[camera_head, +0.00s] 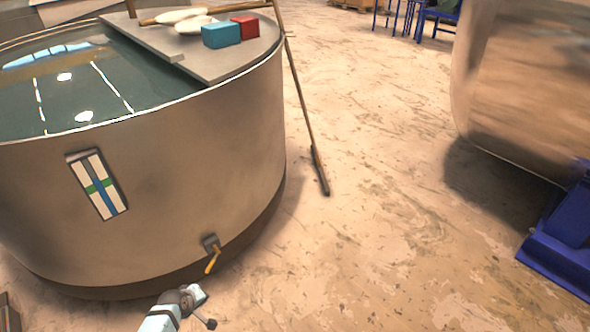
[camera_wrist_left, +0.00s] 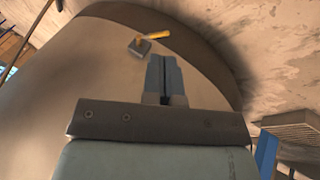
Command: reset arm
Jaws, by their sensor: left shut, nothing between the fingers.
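My left gripper (camera_wrist_left: 164,62) shows in the left wrist view with its two dark fingers together and nothing between them. Its fingers point toward the brown tank wall, just below and to the right of the valve with an orange handle (camera_wrist_left: 155,38) in that view. I cannot tell the exact gap to the wall. My right gripper is in neither view.
The large round tank (camera_head: 170,160) holds water. A board (camera_head: 200,62) across its rim carries a teal block (camera_head: 221,35), a red block (camera_head: 246,27) and white objects. A long pole (camera_head: 303,105) leans on the tank.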

